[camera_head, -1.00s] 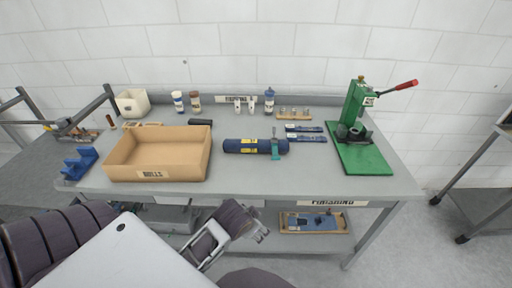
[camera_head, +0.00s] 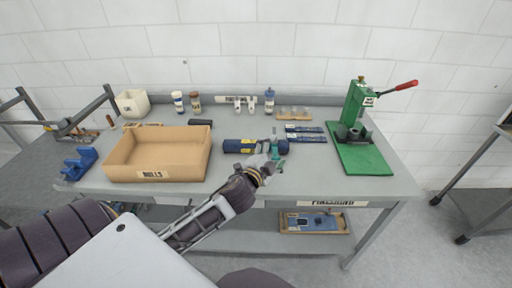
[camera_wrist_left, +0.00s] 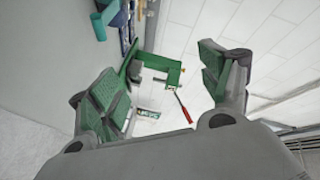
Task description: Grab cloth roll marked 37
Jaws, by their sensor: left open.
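A dark blue cloth roll (camera_head: 234,146) with yellow labels lies across the middle of the grey workbench. The number on the roll is too small to read. My left gripper (camera_head: 262,160) is open and empty at the roll's front side, covering part of its middle and right half; I cannot tell whether it touches. My right gripper is not in view.
A tan bin (camera_head: 195,168) stands left of the roll. A green press (camera_head: 362,150) with a red-tipped lever stands at the right. Dark blue slim packs (camera_head: 306,138) lie right of the roll. Bottles and small holders line the back.

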